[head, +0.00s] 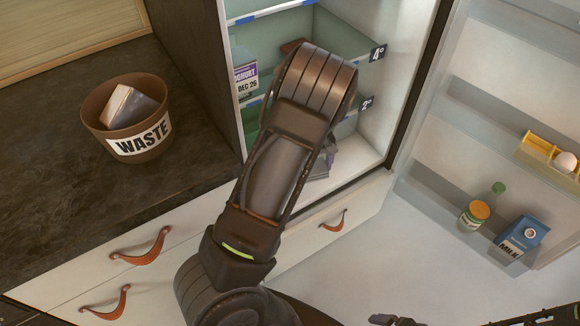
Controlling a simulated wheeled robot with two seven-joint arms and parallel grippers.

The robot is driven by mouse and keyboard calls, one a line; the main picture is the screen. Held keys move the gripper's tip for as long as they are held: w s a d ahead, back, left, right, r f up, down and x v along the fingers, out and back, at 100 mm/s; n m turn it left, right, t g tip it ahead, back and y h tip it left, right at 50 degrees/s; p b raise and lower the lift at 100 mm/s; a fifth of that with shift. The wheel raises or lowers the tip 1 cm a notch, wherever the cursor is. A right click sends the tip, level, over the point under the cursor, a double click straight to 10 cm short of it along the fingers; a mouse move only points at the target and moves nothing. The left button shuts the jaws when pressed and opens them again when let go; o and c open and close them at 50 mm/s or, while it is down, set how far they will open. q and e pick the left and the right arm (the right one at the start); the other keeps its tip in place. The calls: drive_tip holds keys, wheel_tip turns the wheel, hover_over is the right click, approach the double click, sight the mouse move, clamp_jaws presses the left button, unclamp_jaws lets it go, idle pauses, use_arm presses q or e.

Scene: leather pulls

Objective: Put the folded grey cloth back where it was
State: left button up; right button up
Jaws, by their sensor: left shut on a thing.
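My left arm reaches up into the open fridge, and its forearm and wrist cover much of the shelves. My left gripper (328,148) is mostly hidden behind the wrist, low in the fridge. It is shut on what looks like the folded grey cloth (321,167), of which only a small grey-purple part shows at the wrist's right side. Whether the cloth touches the fridge floor cannot be told. Dark parts at the bottom edge (392,320) may be my right gripper; its jaws cannot be made out.
The open door (440,135) holds a milk carton (522,236), a jar (474,214) and an egg (565,161). A waste bin (128,118) stands on the dark counter. Drawers have leather pulls (143,247).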

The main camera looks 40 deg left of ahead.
use_arm(q)
drive_tip(key=w+d+r+m, duration=0.2)
drive_tip(key=d+r+m, duration=0.9)
drive_tip(key=d+r, duration=0.4)
drive_tip(key=shift+w+d+r, duration=0.25)
drive_tip(key=shift+d+r, duration=0.15)
drive_tip(key=shift+r, duration=0.15)
